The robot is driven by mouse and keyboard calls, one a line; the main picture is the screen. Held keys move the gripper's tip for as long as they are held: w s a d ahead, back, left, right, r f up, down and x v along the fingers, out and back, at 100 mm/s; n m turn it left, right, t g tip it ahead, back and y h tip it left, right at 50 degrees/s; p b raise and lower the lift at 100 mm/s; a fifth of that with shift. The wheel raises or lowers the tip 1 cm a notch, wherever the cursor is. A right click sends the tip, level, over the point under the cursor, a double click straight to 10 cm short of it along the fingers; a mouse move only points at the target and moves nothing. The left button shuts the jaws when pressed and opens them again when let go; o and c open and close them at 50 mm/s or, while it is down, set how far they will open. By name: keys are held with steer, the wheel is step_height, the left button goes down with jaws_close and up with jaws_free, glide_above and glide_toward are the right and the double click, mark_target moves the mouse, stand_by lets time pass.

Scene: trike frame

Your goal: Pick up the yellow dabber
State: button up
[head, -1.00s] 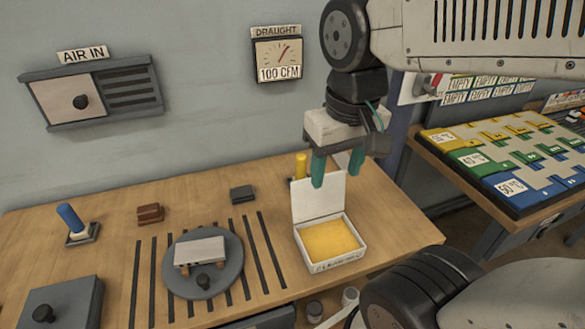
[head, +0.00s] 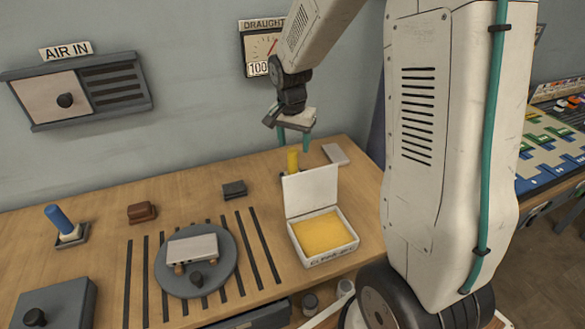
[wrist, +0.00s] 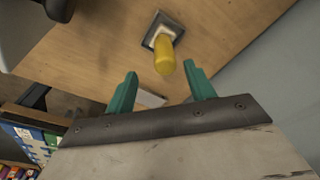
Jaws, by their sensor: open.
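The yellow dabber (head: 293,158) stands on the wooden bench behind the open lid of a white box, which hides its lower part in the head view. In the wrist view the yellow dabber (wrist: 164,56) shows its rounded handle on a square grey base. My gripper (head: 293,143) has green fingers and hangs above and close to the dabber. In the wrist view my gripper (wrist: 160,82) is open and empty, with the dabber's handle end just beyond and between the fingertips. I cannot tell the exact gap.
The open white box (head: 330,256) with yellow filling stands in front of the dabber. A pale block (head: 336,154) lies to its right. A dark block (head: 234,189), brown block (head: 142,212), blue-handled dabber (head: 60,222) and round turntable (head: 222,277) are to the left.

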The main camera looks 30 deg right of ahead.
mark_target(292, 150)
steer(key=f, duration=0.4)
steer(key=w+f, duration=0.1)
steer(key=f, duration=0.1)
steer(key=shift+d+f, duration=0.1)
steer(key=shift+d, duration=0.15)
steer(key=c, duration=1.1)
